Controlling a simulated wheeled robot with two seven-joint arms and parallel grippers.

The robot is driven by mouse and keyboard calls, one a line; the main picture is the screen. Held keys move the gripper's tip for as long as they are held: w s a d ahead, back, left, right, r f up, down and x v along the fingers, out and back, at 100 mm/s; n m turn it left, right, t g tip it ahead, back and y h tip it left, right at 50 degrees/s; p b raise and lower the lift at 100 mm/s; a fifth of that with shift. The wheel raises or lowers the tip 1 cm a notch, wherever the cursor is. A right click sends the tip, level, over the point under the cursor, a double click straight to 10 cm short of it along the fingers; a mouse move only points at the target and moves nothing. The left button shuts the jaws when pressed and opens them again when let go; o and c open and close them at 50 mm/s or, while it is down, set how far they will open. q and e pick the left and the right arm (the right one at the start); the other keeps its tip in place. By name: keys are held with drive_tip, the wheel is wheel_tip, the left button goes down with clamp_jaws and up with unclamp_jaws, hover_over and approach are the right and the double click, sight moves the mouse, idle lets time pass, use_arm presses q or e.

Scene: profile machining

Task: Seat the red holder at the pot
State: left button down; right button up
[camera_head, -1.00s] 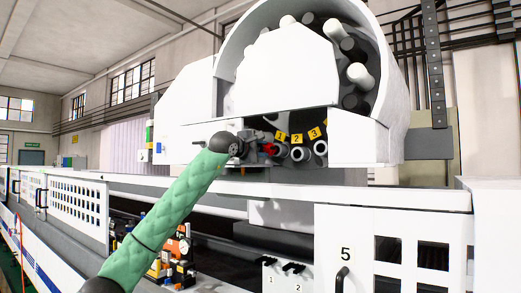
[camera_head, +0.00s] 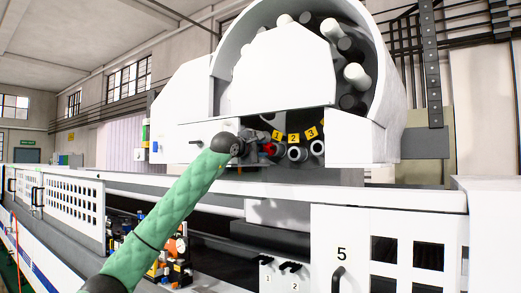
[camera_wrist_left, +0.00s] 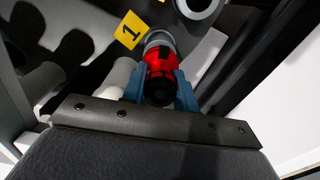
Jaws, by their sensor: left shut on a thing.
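The red holder (camera_head: 269,150) is at the magazine's lower opening, beside the yellow label 1. In the left wrist view the red holder (camera_wrist_left: 160,66) has a black end toward me, and its far end meets a grey ring-shaped pot (camera_wrist_left: 158,38). How deep it sits in the pot is hidden. My left gripper (camera_wrist_left: 160,92) is shut on the holder, with a blue finger on each side. In the head view my left gripper (camera_head: 258,148) is small and partly hidden by my green arm. My right gripper is not in view.
Yellow labels 1 (camera_head: 277,135), 2 (camera_head: 293,138) and 3 (camera_head: 311,132) mark the pots. Two open pots (camera_head: 297,154) lie to the right of the holder. A pale cylinder (camera_wrist_left: 118,76) stands close left of the fingers. The white machine rail (camera_head: 370,195) runs below.

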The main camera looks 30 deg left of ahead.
use_arm(q)
drive_tip(key=shift+w+r+p, duration=0.1)
drive_tip(key=shift+w+p, duration=0.4)
drive_tip(key=shift+w, duration=0.5)
drive_tip(key=c, duration=1)
unclamp_jaws()
drive_tip(key=shift+d, duration=0.1)
drive_tip(key=shift+s+f+b, duration=0.2)
drive_tip(key=shift+s+b, duration=0.1)
drive_tip(key=s+b, duration=0.3)
drive_tip(key=s, duration=0.4)
drive_tip(key=shift+a+r, duration=0.15)
drive_tip(key=shift+a, duration=0.2)
